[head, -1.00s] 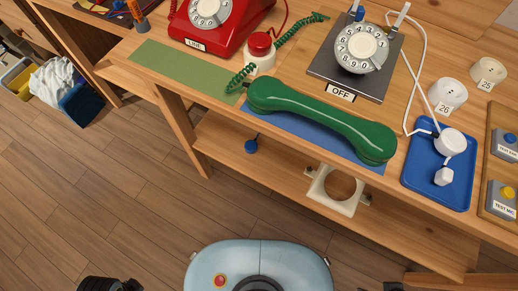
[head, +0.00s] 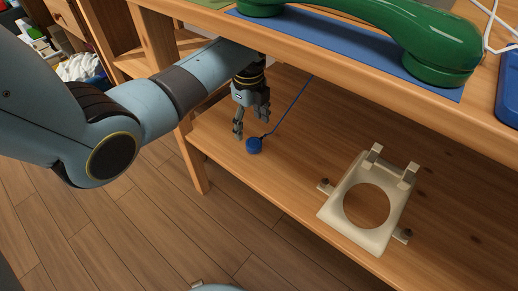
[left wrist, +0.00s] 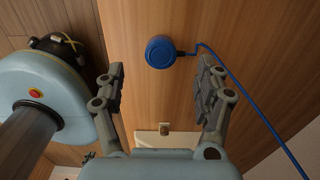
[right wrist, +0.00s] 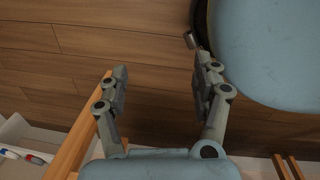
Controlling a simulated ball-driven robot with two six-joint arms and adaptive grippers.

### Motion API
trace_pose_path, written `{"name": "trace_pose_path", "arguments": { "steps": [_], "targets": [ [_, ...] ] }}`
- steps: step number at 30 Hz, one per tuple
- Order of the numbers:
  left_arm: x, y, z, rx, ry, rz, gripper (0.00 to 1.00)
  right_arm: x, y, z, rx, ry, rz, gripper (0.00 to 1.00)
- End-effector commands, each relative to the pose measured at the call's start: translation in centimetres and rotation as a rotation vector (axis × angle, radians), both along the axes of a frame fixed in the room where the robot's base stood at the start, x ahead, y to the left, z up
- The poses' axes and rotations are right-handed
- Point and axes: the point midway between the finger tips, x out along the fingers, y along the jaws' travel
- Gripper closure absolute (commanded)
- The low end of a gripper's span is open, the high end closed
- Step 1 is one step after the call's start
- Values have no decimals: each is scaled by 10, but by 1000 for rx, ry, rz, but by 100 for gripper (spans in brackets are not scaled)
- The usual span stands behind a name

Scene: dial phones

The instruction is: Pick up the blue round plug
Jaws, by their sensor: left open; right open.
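The blue round plug (head: 254,146) lies on the lower wooden shelf, with a thin blue cord running up from it to the right. In the left wrist view the plug (left wrist: 161,52) is just beyond my fingertips, between their lines, with its cord leaving to the right. My left gripper (head: 251,122) is above and close to the plug, fingers apart. It is open and empty in the left wrist view too (left wrist: 161,88). My right gripper (right wrist: 163,82) is open and empty over the wooden floor, away from the plug.
A cream bracket with a round hole (head: 337,216) is fixed on the shelf to the right. The tabletop edge (head: 330,75) overhangs the shelf, with a green handset (head: 400,30) on a blue mat (head: 330,42) above. Shelf between plug and bracket is clear.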

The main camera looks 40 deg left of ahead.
Motion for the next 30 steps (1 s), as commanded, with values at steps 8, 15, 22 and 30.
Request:
{"name": "trace_pose_path", "arguments": {
  "steps": [8, 15, 22, 30],
  "targets": [
    [0, -1, -19, -1, 0, 1, 29, 20, 7, 24, 3, -7, 4, 34],
    [0, -3, -33, -2, 3, 1, 29, 34, 13, 45, 7, -15, 8, 34],
    [1, -6, -57, -1, 4, 1, 29, 52, 23, 82, 16, -36, 13, 34],
    [1, -6, -72, 0, 1, 1, 29, 65, 29, 96, 30, -80, 16, 34]
  ]
}}
